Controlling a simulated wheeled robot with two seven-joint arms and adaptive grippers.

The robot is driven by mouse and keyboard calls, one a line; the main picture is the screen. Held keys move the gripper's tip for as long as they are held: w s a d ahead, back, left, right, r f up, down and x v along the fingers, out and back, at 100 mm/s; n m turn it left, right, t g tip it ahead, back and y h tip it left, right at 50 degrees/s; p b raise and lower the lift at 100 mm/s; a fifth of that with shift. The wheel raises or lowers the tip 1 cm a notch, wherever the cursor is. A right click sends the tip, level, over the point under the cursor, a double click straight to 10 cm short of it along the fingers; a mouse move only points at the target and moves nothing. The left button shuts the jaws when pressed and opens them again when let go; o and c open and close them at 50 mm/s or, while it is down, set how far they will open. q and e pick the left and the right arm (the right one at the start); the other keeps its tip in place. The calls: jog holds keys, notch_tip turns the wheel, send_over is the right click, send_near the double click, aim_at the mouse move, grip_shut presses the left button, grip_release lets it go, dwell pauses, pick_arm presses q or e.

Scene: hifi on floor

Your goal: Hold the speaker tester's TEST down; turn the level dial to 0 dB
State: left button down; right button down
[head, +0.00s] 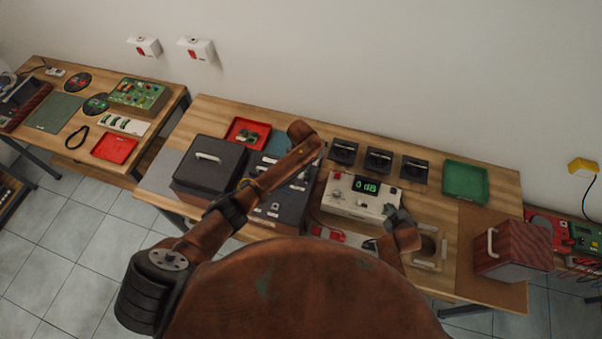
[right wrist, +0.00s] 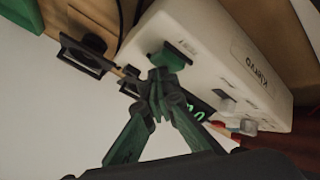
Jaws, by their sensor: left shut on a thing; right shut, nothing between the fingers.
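The speaker tester (head: 343,206) is a white box at the middle of the bench. Its lit display (head: 365,187) reads 0 dB. It also fills the upper right of the right wrist view (right wrist: 215,40). My right gripper (head: 398,215) is shut and empty at the tester's right end.
A dark box (head: 208,170) and a dark device with small controls stand left of the tester. Three black units (head: 378,160) line up behind it. A green tray (head: 466,183) and a reddish case (head: 512,251) stand to the right.

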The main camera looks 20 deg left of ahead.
aim_at(301, 174)
pick_arm(q)
jog(key=shift+n, duration=0.3)
jog(key=c, duration=1.7)
grip_release()
jog(key=shift+o, duration=0.2)
notch_tip(301, 174, up, 12)
